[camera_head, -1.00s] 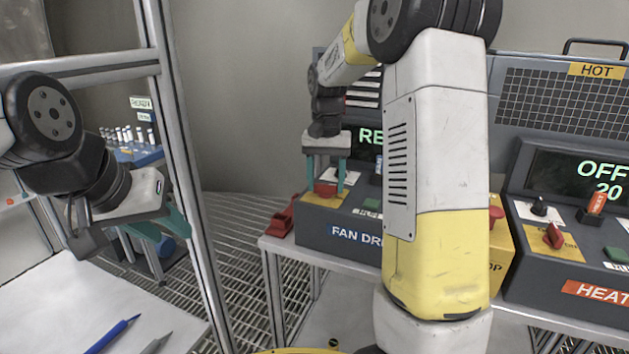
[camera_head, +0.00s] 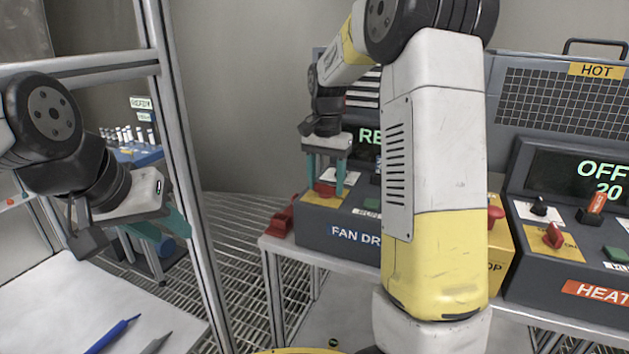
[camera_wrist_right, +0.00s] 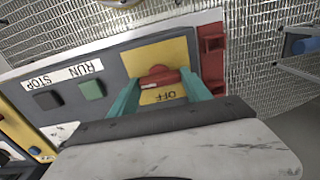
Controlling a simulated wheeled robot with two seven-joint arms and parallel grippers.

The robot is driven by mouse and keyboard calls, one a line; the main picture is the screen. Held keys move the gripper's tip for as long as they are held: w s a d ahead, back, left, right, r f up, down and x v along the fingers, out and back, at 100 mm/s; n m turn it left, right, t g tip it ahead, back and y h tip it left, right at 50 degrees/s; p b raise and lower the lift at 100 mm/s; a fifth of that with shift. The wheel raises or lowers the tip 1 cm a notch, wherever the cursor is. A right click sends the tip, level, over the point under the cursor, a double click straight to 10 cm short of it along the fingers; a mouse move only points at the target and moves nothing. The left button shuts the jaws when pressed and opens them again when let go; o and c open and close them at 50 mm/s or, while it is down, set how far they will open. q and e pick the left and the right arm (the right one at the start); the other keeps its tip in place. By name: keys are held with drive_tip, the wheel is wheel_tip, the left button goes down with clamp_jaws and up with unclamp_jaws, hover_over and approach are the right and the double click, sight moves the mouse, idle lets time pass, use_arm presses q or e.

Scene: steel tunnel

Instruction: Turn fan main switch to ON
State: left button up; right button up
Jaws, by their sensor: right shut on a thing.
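The fan main switch (camera_wrist_right: 158,77) is a red rotary knob on a yellow plate of the fan box (camera_head: 310,226). In the right wrist view, the word OFF shows on the plate beside the knob. My right gripper (camera_head: 325,185) points down at the knob. Its teal fingers (camera_wrist_right: 165,92) sit on both sides of the knob and are shut on it. In the head view the knob (camera_head: 324,189) shows between the fingertips. My left gripper (camera_head: 165,228) hangs at the left, away from the box; its teal fingers are seen edge-on, so its opening is unclear.
RUN and STOP buttons (camera_wrist_right: 72,96) are beside the switch. A red bracket (camera_wrist_right: 212,58) is fixed at the box's side. The heater box (camera_head: 570,240) stands at the right. A metal frame post (camera_head: 185,150) stands near my left gripper. A white table (camera_head: 70,300) holds pens.

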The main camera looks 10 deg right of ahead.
sight(326, 184)
drive_tip(key=shift+r, duration=0.1)
drive_tip(key=o, duration=1.4)
drive_tip(key=shift+c, duration=0.2)
wheel_tip(326, 184, up, 7)
drive_tip(key=shift+f, duration=0.1)
drive_tip(key=shift+r, duration=0.45)
